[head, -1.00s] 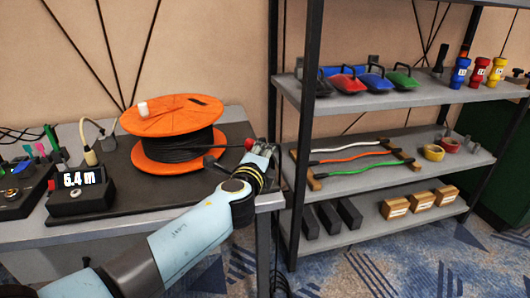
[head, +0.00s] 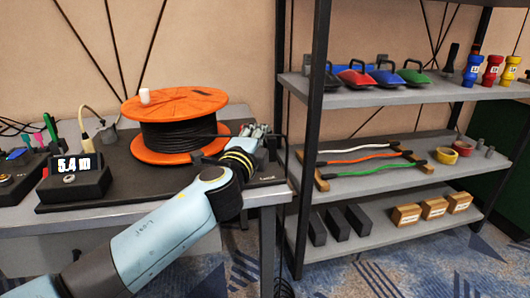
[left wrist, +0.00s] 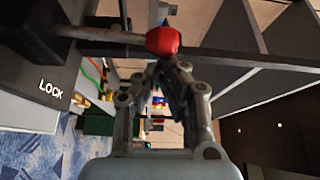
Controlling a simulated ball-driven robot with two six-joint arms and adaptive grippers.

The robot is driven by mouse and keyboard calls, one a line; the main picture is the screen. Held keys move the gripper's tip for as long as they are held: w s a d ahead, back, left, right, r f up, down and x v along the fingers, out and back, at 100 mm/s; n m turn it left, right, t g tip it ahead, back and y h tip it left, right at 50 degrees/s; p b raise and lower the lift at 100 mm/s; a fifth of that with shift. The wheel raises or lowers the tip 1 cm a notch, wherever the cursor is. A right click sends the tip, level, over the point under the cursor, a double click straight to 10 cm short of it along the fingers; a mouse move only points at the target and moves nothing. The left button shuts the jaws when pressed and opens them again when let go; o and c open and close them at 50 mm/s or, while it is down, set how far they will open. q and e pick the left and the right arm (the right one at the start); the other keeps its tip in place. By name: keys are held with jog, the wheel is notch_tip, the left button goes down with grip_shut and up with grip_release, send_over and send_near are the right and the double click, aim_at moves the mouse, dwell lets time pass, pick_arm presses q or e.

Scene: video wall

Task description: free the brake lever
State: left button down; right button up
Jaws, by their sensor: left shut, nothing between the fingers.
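The brake lever shows in the left wrist view as a metal rod with a red knob (left wrist: 162,40), running out from a dark block (left wrist: 38,32). The word LOCK (left wrist: 50,89) is printed on the dark base beside it. In the head view my left gripper (head: 256,131) is over the right end of the base, right of the orange cable reel (head: 178,103), and hides the knob. In the left wrist view its closed fingers (left wrist: 172,66) hold nothing and are close to the red knob; I cannot tell whether they touch it. My right gripper is not in view.
A display box (head: 75,180) reading 5.4 m stands left of the reel. A shelf rack (head: 318,120) with cables, connectors and boxes stands close on the right, its dark post near my gripper. Black cable leads from the reel.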

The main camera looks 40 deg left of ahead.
aim_at(242, 128)
pick_arm(q)
jog(key=s+a+n+b, duration=0.1)
jog(key=b, duration=0.1)
jog(key=s+n+t+b, duration=0.1)
jog(key=b, duration=0.2)
jog(key=s+a+n+y+b, duration=0.1)
jog(key=b, duration=0.2)
jog(key=shift+s+a+r+n, duration=0.1)
jog(key=shift+a+r+n, duration=0.15)
jog(key=shift+a+n, duration=0.1)
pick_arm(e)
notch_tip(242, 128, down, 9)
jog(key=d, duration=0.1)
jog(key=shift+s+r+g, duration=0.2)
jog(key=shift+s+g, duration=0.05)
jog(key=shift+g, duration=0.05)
